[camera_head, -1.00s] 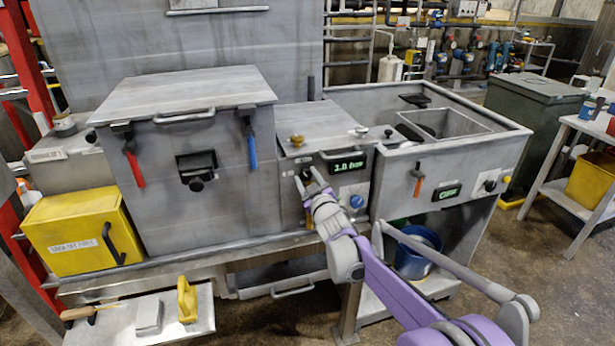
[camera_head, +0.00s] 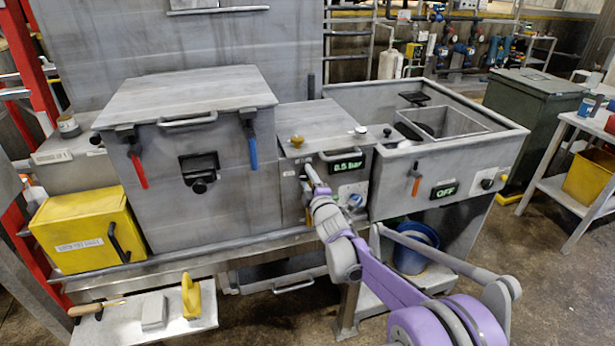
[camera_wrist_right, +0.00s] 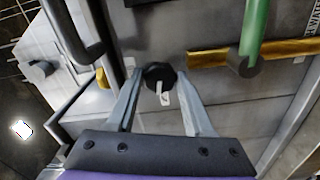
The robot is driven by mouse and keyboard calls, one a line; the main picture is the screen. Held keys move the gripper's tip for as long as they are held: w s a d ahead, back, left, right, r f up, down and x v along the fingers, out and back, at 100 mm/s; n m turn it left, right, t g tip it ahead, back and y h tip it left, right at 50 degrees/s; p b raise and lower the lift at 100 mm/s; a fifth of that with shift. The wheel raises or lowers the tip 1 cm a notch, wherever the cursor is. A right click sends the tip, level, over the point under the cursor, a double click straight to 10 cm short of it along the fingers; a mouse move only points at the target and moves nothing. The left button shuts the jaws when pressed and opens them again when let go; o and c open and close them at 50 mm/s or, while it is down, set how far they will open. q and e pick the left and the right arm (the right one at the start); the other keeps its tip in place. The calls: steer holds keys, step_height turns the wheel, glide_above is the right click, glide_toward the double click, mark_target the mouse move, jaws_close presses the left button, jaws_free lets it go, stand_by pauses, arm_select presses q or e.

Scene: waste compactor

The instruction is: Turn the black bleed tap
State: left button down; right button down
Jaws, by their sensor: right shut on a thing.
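The black bleed tap (camera_wrist_right: 158,74) is a dark round knob with a pale pointer mark, seen in the right wrist view. It sits between the two fingertips of my right gripper, which is shut on it. In the head view my right gripper (camera_head: 310,178) reaches the front of the small middle unit, and the tap is mostly hidden there. Above it the green pressure display (camera_head: 345,167) reads about 0.5 bar. My left gripper is not in view.
A blue knob (camera_head: 355,200) sits right of my gripper. A green lever (camera_wrist_right: 255,28) on a brass pipe is near my fingers in the wrist view. The right unit's display (camera_head: 445,190) reads OFF. A large grey box (camera_head: 225,205) stands left.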

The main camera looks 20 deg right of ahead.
steer(key=shift+n, duration=0.6)
steer(key=shift+c, duration=1.5)
jaws_free()
steer(key=shift+s, duration=0.1)
steer(key=s, duration=1)
steer(key=shift+s+d+b, duration=0.15)
steer(key=shift+s+b, duration=0.15)
steer(key=shift+s, duration=0.05)
